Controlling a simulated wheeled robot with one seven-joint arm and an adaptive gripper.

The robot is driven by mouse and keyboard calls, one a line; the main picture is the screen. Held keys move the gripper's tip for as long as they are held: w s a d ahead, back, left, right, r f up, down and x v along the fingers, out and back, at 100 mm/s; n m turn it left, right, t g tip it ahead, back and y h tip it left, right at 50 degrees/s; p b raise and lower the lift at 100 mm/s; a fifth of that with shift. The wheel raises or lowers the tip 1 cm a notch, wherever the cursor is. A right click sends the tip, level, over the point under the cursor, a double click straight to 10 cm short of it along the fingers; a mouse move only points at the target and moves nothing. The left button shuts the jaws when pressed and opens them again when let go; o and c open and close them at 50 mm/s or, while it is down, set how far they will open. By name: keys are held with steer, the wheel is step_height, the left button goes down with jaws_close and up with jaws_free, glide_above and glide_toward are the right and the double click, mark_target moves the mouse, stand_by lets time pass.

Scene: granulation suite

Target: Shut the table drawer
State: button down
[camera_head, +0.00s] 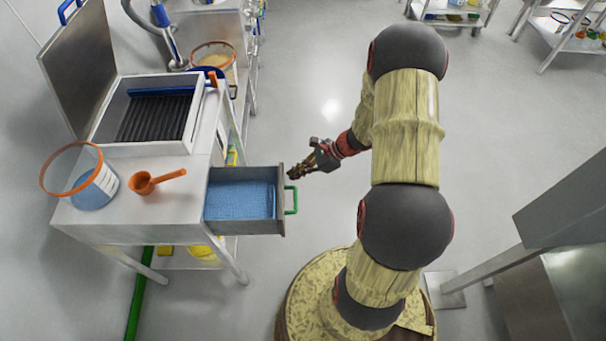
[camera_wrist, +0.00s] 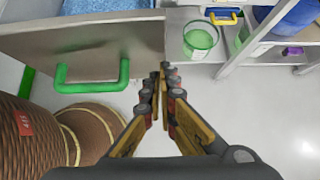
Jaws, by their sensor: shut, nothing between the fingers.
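The table drawer (camera_head: 279,217) is pulled out from the right side of the metal table (camera_head: 80,222) in the head view. Blue material lies inside it. Its green handle (camera_head: 294,200) is on the drawer front, facing right. In the wrist view the drawer front (camera_wrist: 100,45) fills the upper left, with the green handle (camera_wrist: 92,86) below its middle. My gripper (camera_head: 292,174) is shut and empty, near the far end of the drawer front. In the wrist view my gripper (camera_wrist: 163,70) is at the front's right edge; I cannot tell whether it touches.
On the table stand an orange-rimmed container (camera_head: 92,190), an orange scoop (camera_head: 150,183) and an open box with a dark ribbed insert (camera_head: 150,120). A green container (camera_wrist: 200,40) stands on a shelf in the wrist view. Floor right of the drawer is clear up to my base.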

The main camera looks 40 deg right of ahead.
stand_by(0.3)
steer(key=w+a, duration=0.4)
steer(key=a, duration=0.2)
steer(key=w+a, duration=0.4)
steer(key=a, duration=0.2)
steer(key=w+a, duration=0.4)
steer(key=a, duration=0.3)
steer(key=shift+w+b, duration=0.4)
steer(key=shift+w+a, duration=0.35)
steer(key=shift+a, duration=0.15)
steer(key=shift+r, duration=0.1)
steer(key=shift+d, duration=0.2)
steer(key=s+d, duration=0.1)
steer(key=d, duration=0.1)
steer(key=s+d+p, duration=0.1)
steer(key=shift+s+d+r, duration=0.35)
steer(key=shift+d+r, duration=0.05)
steer(key=p+v, duration=0.3)
steer(key=v, duration=0.5)
steer(key=shift+s+d+r, duration=0.15)
steer(key=shift+s+d, duration=0.1)
